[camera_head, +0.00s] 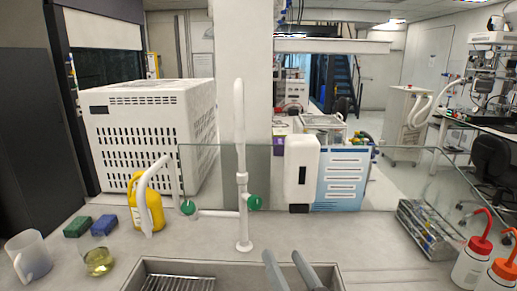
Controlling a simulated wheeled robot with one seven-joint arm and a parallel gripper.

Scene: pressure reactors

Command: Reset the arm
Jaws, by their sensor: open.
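My gripper (283,256) shows at the bottom centre of the head view as two grey fingers. The fingers are apart, with nothing visible between them. They appear in front of the right part of the sink (215,268), just right of the white tap (242,190) with green knobs. The rest of my arm is out of view.
A glass screen (390,175) crosses behind the counter. A yellow bottle (150,208), sponges (90,226), a beaker (98,262) and a white jug (30,258) stand left.

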